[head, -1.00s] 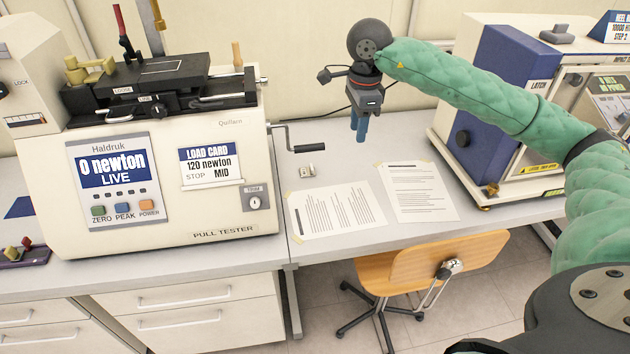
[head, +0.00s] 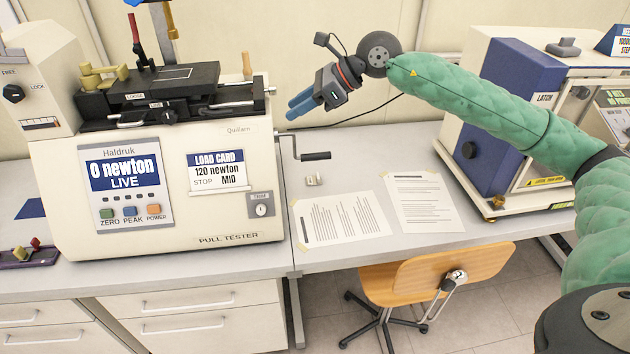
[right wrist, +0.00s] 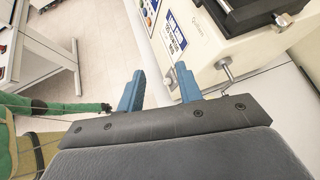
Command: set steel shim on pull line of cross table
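The black cross table (head: 190,76) sits on top of the cream pull tester (head: 215,215), with small labels on its front side. I cannot pick out the steel shim for certain; a small pale metallic piece (head: 313,180) lies on the bench below the tester's crank. My right gripper (head: 294,108) is right of the cross table, tilted down to the left, apart from everything. In the right wrist view its blue fingers (right wrist: 158,90) stand apart with nothing between them. My left arm shows only there, its small dark end unclear.
A brass clamp (head: 102,78) stands at the table's left end. A black crank (head: 312,156) sticks out from the tester's right side. Two paper sheets (head: 342,219) lie on the bench. A blue and cream machine (head: 505,120) stands to the right, a purple tray (head: 28,255) far left.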

